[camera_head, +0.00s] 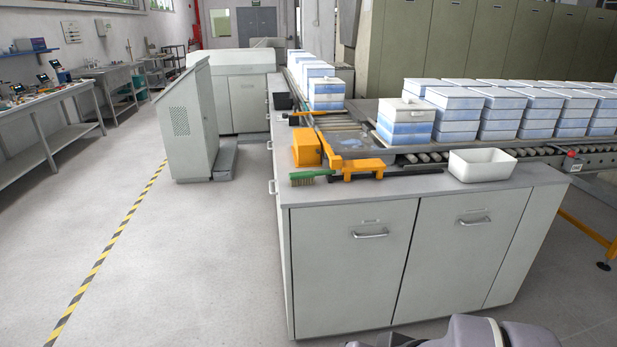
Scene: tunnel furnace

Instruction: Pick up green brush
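The green brush (312,175) lies on the near left part of the grey cabinet counter, close to its front left corner. It has a green body with tan bristles showing at its left end. Its right end reaches toward a dark strip beside an orange fixture (358,168). At the bottom edge of the view, a grey rounded part of my own arm shows, well below and to the right of the brush. My gripper's fingers cannot be made out.
A white tray (482,165) stands on the counter's right part. The cabinet (375,255) has closed doors with handles. Behind it, a roller conveyor (450,153) carries stacked blue-white boxes (405,121). The floor (190,260) in front and to the left is clear.

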